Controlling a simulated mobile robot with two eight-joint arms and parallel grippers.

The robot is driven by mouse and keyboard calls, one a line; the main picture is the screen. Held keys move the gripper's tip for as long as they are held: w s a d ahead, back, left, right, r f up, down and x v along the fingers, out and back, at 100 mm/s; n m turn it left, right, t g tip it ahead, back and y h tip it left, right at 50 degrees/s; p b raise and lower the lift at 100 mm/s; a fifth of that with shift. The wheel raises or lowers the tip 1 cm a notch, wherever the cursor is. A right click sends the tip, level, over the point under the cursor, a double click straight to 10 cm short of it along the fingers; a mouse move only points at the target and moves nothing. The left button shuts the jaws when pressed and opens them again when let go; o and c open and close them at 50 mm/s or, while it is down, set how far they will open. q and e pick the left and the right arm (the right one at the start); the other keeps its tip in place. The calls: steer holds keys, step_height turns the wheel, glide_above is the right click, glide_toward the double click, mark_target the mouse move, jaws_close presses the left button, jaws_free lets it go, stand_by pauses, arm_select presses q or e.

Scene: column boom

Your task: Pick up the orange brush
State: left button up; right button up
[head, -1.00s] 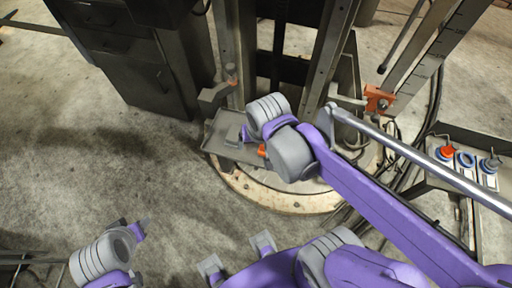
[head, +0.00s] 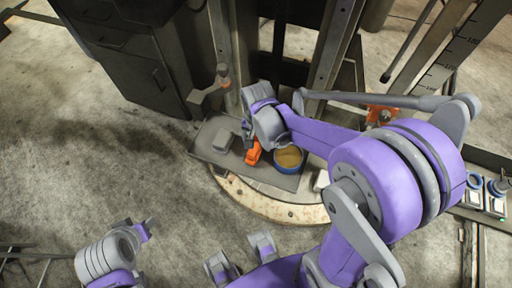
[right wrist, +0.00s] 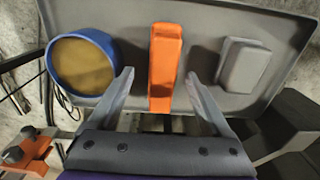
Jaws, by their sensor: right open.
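The orange brush (head: 253,153) lies on a grey tray (head: 222,168) fixed by the column; part of it is hidden under my right wrist in the head view. In the right wrist view the brush (right wrist: 165,62) stands out between the two open fingers of my right gripper (right wrist: 158,85). The fingers are apart on both sides of it, with no contact visible. In the head view the right gripper (head: 254,140) is above the tray, its fingers mostly hidden. My left gripper (head: 147,231) is low at the left, and its fingers are too small to judge.
A blue round container with tan contents (head: 288,159) is on the tray to the right of the brush. A grey block (head: 222,141) is to its left. The column rails (head: 290,70) rise behind the tray. A dark drawer cabinet (head: 120,50) stands at the back left.

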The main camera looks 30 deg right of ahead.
mark_target(256, 147)
step_height(256, 147, down, 4)
steer(key=shift+w+a, duration=0.1)
steer(key=shift+w, duration=0.05)
jaws_close()
stand_by(0.4)
